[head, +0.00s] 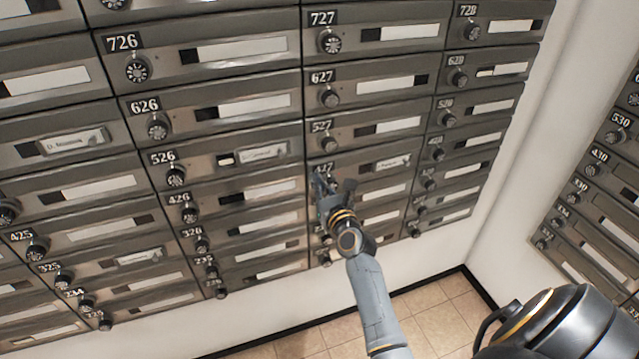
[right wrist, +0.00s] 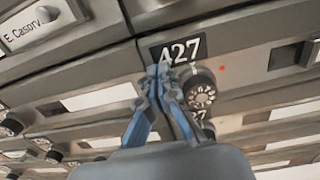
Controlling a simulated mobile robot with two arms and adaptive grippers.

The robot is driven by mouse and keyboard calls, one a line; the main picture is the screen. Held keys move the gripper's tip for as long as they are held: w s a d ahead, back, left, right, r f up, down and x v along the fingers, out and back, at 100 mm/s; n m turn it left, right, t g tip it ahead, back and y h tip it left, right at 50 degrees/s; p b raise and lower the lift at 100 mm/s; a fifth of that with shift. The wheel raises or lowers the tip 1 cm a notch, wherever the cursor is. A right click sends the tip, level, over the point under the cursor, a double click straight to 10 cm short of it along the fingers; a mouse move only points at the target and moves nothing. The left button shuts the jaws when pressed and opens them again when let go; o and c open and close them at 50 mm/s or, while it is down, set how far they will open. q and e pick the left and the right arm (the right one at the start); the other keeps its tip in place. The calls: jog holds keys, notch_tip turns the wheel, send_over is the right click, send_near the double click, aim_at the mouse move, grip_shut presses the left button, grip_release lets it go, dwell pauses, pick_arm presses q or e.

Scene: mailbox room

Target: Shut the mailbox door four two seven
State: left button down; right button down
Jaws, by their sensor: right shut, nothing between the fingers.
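The mailbox door 427 (head: 372,170) is in the middle column of the head view, below door 527, with a name card at its right. It looks about flush with its neighbours; a small gap cannot be ruled out. In the right wrist view its black number plate 427 (right wrist: 183,46) and round dial (right wrist: 200,88) are close up. My right gripper (head: 321,181) is shut and empty at the door's left end. In the wrist view its fingertips (right wrist: 160,72) overlap the plate's lower left, left of the dial; contact cannot be told. My left gripper is not in view.
Rows of grey mailbox doors with dials surround it, such as door 527 (head: 370,130) above and door 426 (head: 235,195) to the left. Another mailbox bank (head: 600,190) stands at the right past a white wall. Tiled floor (head: 440,310) shows below.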

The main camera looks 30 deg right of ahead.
jog(key=shift+w+r+m+h, duration=0.3)
jog(key=shift+w+h, duration=0.1)
jog(key=shift+w, duration=0.4)
jog(key=shift+r, duration=0.1)
